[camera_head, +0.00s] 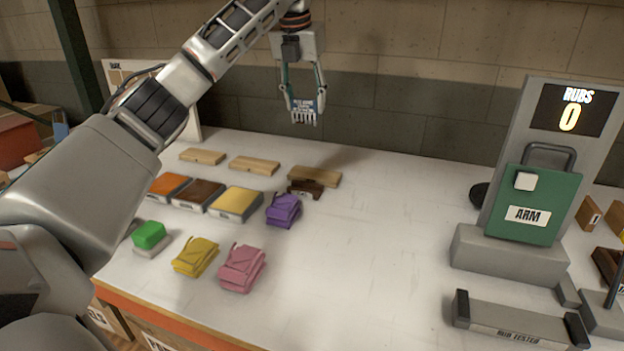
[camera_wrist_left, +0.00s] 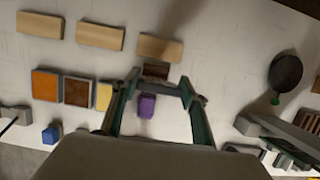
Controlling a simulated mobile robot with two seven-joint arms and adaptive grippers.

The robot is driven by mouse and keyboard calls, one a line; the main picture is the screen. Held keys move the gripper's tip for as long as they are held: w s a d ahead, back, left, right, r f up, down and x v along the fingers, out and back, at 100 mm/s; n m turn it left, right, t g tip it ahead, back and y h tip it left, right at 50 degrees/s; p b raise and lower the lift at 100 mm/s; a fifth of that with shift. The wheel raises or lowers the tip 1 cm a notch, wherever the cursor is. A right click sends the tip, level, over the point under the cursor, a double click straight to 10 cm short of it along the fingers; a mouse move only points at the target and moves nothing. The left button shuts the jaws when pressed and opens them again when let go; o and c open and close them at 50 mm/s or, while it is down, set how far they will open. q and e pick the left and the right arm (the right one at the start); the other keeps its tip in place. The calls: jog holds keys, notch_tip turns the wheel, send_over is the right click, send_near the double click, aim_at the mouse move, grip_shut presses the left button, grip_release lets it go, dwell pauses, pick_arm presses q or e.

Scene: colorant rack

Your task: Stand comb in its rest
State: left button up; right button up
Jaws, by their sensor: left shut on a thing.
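The comb (camera_head: 305,110) is a small blue-grey piece with pale teeth pointing down. My left gripper (camera_head: 303,97) is shut on it and holds it upright, high above the back of the table. A small dark brown wooden stand (camera_head: 305,188), which looks like the comb's rest, sits on the table below. In the left wrist view the dark brown stand (camera_wrist_left: 156,70) shows beyond my left gripper (camera_wrist_left: 161,83); the comb is hard to make out there. My right gripper is not in view.
A light wooden block (camera_head: 314,176) lies right behind the stand. Purple (camera_head: 283,210), yellow (camera_head: 195,256) and pink (camera_head: 242,267) folded cloths and coloured pads lie nearby. A green-fronted rub tester (camera_head: 535,205) stands at right. The table (camera_head: 375,240) middle is clear.

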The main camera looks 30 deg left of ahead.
pick_arm(q)
notch_tip(320, 180, down, 18)
jog(key=b, duration=0.7)
jog(key=shift+s+f, duration=0.1)
jog(key=shift+f, duration=0.1)
jog(key=shift+f+b, duration=0.5)
jog(key=shift+f, duration=0.05)
jog(key=shift+r, duration=0.2)
jog(key=shift+c, duration=0.5)
jog(key=shift+r, duration=0.1)
jog(key=o, duration=1.1)
jog(key=shift+f, duration=0.2)
jog(key=shift+o, duration=0.4)
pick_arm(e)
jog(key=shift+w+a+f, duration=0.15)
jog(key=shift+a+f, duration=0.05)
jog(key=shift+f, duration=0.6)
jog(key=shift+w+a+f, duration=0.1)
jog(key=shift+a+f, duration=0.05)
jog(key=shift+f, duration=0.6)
